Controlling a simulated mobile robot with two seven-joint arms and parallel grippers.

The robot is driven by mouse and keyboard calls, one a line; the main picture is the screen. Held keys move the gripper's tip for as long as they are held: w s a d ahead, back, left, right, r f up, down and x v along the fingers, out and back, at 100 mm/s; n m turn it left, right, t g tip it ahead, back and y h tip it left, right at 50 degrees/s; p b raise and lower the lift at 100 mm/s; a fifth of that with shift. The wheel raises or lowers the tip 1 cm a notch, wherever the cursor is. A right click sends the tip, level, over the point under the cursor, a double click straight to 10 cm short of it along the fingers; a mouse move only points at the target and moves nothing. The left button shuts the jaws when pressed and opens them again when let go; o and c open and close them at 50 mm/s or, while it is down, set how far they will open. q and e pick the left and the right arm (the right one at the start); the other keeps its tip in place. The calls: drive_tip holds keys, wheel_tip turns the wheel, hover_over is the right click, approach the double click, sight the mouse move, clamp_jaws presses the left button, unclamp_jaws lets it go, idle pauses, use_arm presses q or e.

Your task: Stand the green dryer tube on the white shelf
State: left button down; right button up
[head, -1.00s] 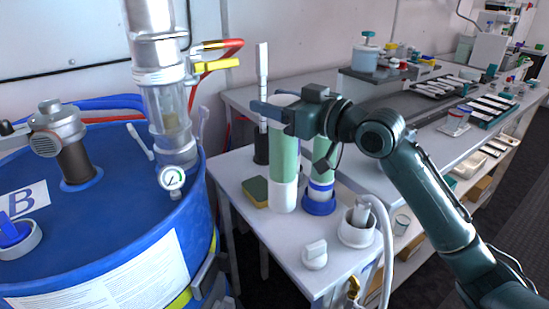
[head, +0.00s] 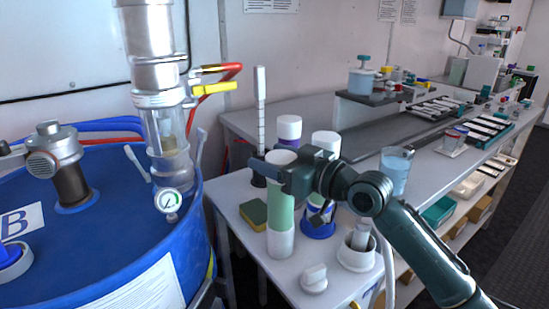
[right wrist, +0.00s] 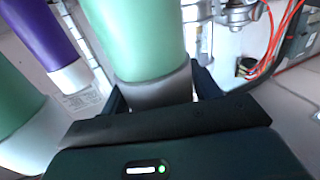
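The green dryer tube (head: 281,212), pale green with white ends, stands upright in my right gripper (head: 276,172), whose fingers close around it near its top. In the right wrist view the tube (right wrist: 145,40) lies between the two fingers (right wrist: 160,90). Its lower end is over the white shelf top (head: 240,190); I cannot tell whether it touches. A second tube (head: 326,143) with a white top and blue foot stands just behind, partly hidden by my gripper. A purple tube with a white top (head: 289,128) stands farther back. My left gripper is not in view.
A yellow-green sponge (head: 254,214) lies left of the tube. A white knob-like piece (head: 314,279) and a white cup with a hose (head: 357,252) stand in front and right. A tall measuring cylinder (head: 260,115) is behind. A blue drum (head: 110,240) fills the left.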

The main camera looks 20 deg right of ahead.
drive_tip(key=o, duration=0.3)
use_arm(q)
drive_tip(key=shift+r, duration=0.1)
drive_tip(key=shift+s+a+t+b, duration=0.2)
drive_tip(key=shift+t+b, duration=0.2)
drive_tip(key=shift+b, duration=0.6)
use_arm(e)
drive_tip(key=v, duration=1.2)
drive_tip(key=shift+r, duration=0.15)
